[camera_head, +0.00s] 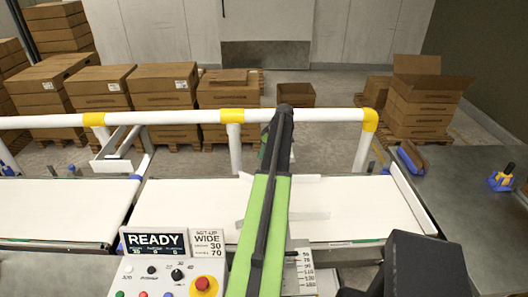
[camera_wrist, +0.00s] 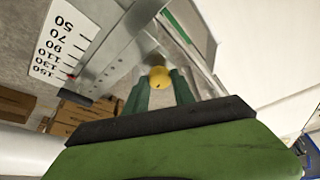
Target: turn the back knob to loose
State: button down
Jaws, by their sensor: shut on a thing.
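The back knob (camera_wrist: 159,82) is a yellow round cap, seen near the middle of the wrist view beside a grey metal bracket (camera_wrist: 118,72). My gripper (camera_wrist: 160,76) has its two green fingers on either side of the knob and is shut on it. Which way the knob is turned, loose or tight, cannot be read here. In the head view my green and black arm reaches over the belt and hides the knob and the fingers.
A white scale plate (camera_wrist: 65,45) with numbers stands by the bracket. The control panel (camera_head: 165,265) reads READY and has a red stop button (camera_head: 203,285). A white rail (camera_head: 300,115) with yellow joints runs behind the white belt (camera_head: 190,205). Stacked cartons (camera_head: 165,85) stand beyond.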

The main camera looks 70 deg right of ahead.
jog(key=shift+w+n+y, duration=0.2)
jog(key=shift+n+y, duration=0.4)
jog(key=shift+n, duration=0.7)
jog(key=c, duration=1.1)
grip_release()
jog(key=shift+o, duration=0.2)
jog(key=shift+s, duration=0.1)
jog(key=shift+d, duration=0.1)
jog(key=p+v, duration=1.6)
jog(key=v, duration=0.1)
jog(key=shift+r, duration=0.2)
